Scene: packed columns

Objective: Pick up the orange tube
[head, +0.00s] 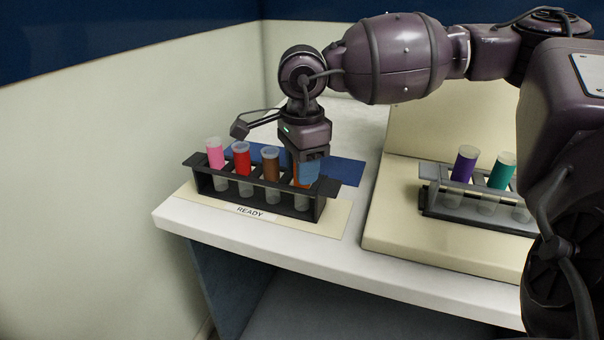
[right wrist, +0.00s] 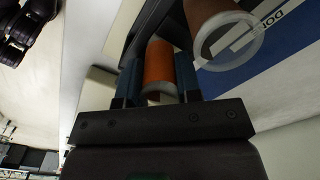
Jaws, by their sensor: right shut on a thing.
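The orange tube (right wrist: 159,63) stands between the two blue fingers of my right gripper (right wrist: 158,85) in the right wrist view. In the head view my right gripper (head: 307,170) is shut on it from above, at the right end of the black rack (head: 259,192). There the fingers hide most of the tube, and only a sliver of orange shows. The tube's lower part is still within the rack. My left gripper is not in view.
Pink (head: 215,153), red (head: 241,157) and brown (head: 270,162) tubes stand in the same rack, the brown one close beside the gripper. A "READY" label lies in front. A grey rack (head: 470,209) with purple (head: 464,164) and teal (head: 502,171) tubes stands on the raised cream surface at right.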

